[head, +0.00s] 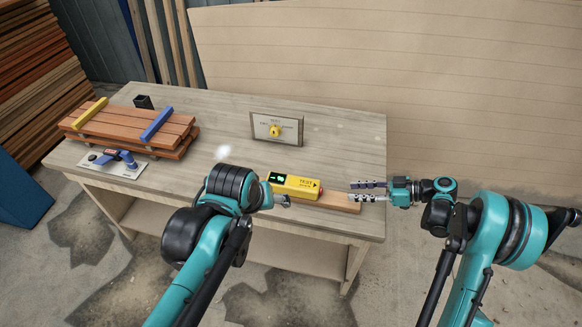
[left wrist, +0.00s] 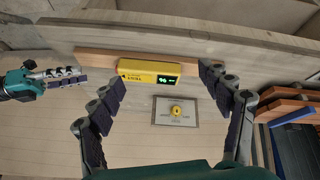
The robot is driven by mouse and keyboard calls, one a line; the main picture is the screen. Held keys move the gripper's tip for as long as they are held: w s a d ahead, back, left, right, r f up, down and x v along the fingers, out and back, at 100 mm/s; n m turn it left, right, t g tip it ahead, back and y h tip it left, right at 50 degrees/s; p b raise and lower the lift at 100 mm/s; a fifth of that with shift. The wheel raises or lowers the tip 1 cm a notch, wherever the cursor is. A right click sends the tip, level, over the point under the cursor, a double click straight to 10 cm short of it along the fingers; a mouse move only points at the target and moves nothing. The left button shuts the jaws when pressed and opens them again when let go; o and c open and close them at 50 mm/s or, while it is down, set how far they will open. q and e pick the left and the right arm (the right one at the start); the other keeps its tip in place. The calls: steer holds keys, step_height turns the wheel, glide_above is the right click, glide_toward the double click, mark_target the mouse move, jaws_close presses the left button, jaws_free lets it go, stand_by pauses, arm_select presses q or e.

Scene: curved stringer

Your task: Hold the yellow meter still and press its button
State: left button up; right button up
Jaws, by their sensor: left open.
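The yellow meter (head: 293,186) lies on a wooden strip (head: 340,203) near the table's front edge. It has a small lit screen and a "TEST" label with an arrow toward its right end, where a small reddish spot shows. In the left wrist view the meter (left wrist: 150,66) lies ahead, between and beyond the spread fingers of my left gripper (left wrist: 163,82), which is open and empty. In the head view my left wrist partly hides that gripper, just left of the meter. My right gripper (head: 368,191) is open and empty, right of the meter, with its fingers pointing toward it.
A framed plate with a yellow knob (head: 275,130) stands behind the meter. At the left are stacked boards (head: 130,132) with yellow and blue bars, a blue tool on a white card (head: 112,163) and a black cup (head: 144,102). The table's middle (head: 215,125) is clear.

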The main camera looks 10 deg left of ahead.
arm_select(q)
steer(key=w+n+g, duration=0.3)
steer(key=w+n, duration=0.4)
steer(key=w, duration=0.4)
steer(key=n+g, duration=0.2)
steer(key=n, duration=0.5)
glide_above(287, 180)
steer(key=f, duration=0.7)
steer(key=shift+s, duration=0.3)
steer(key=shift+w+f+g, duration=0.3)
steer(key=shift+f, duration=0.25)
step_height(287, 180, down, 8)
steer(key=shift+r, duration=0.25)
